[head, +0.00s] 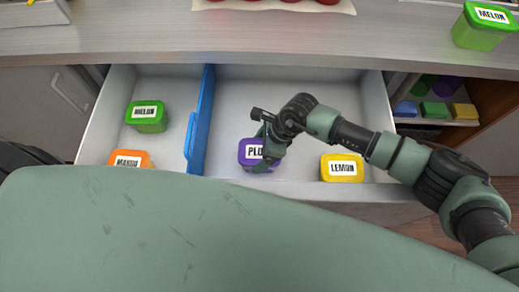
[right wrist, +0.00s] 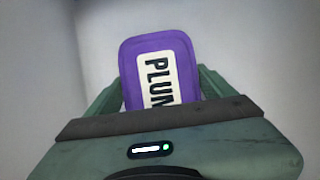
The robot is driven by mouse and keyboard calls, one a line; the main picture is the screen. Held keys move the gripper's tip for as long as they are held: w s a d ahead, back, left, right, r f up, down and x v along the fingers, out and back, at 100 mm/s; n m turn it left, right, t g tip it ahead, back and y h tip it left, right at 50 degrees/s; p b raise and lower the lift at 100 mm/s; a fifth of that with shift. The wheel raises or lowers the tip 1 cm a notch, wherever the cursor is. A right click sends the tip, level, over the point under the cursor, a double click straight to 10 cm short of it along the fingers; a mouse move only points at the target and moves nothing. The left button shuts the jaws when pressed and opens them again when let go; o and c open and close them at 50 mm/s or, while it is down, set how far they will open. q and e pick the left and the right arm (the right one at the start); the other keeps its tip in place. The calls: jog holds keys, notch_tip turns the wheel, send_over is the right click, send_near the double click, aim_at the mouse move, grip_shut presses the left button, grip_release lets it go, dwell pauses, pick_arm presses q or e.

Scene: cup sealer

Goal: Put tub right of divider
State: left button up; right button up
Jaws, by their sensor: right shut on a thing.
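A purple tub labelled PLUM (head: 250,155) is in the open drawer (head: 300,92), in the compartment right of the blue divider (head: 198,122). My right gripper (head: 270,148) is shut on this tub from above. In the right wrist view the purple tub (right wrist: 160,62) sits between the green fingers, label facing the camera. I cannot tell whether its base touches the drawer floor. My left gripper does not show.
A yellow LEMON tub (head: 342,168) stands right of the plum tub. A green MELON tub (head: 147,116) and an orange MANGO tub (head: 130,159) are left of the divider. Another green MELON tub (head: 484,26) stands on the counter (head: 300,35). Shelved tubs (head: 434,110) show at right.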

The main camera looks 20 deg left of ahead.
jog(key=shift+f, duration=0.15)
jog(key=o, duration=1.8)
jog(key=shift+r, duration=0.35)
jog(key=v, duration=1.1)
jog(key=shift+d+r+b, duration=0.2)
jog(key=shift+r+b, duration=0.15)
jog(key=shift+b, duration=0.05)
jog(key=shift+w, duration=0.1)
